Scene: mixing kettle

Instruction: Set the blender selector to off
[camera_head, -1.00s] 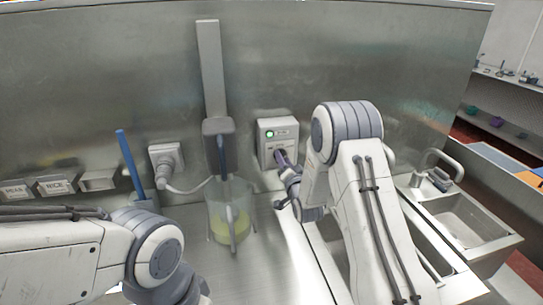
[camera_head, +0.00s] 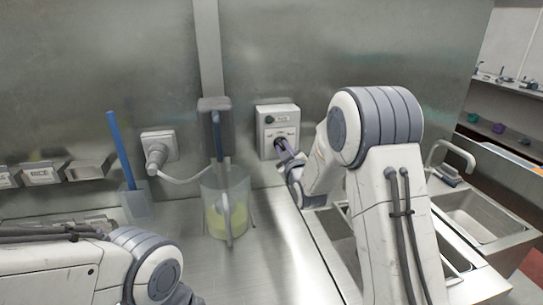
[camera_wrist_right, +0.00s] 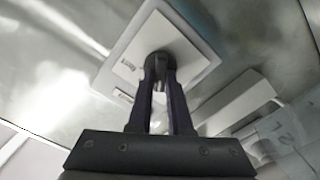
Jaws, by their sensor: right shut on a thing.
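The grey selector box (camera_head: 265,142) is fixed to the steel wall, right of the blender (camera_head: 214,128). The small lamp (camera_head: 270,119) on its face looks dark green. My right gripper (camera_head: 284,149) is at the knob on the box's front. In the right wrist view, my right gripper's two fingers (camera_wrist_right: 160,84) are shut on the dark selector knob (camera_wrist_right: 158,62), with the plate (camera_wrist_right: 132,60) behind it. The knob's pointer and most of the labels are too small or hidden to read. My left arm shows at the lower left, but its gripper is out of view.
A clear jar (camera_head: 240,190) with yellow-green liquid stands under the blender. A wall plug (camera_head: 158,150) with a cable and a blue-handled tool (camera_head: 121,150) are to its left. Sinks (camera_head: 476,214) lie to the right. The front counter is clear.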

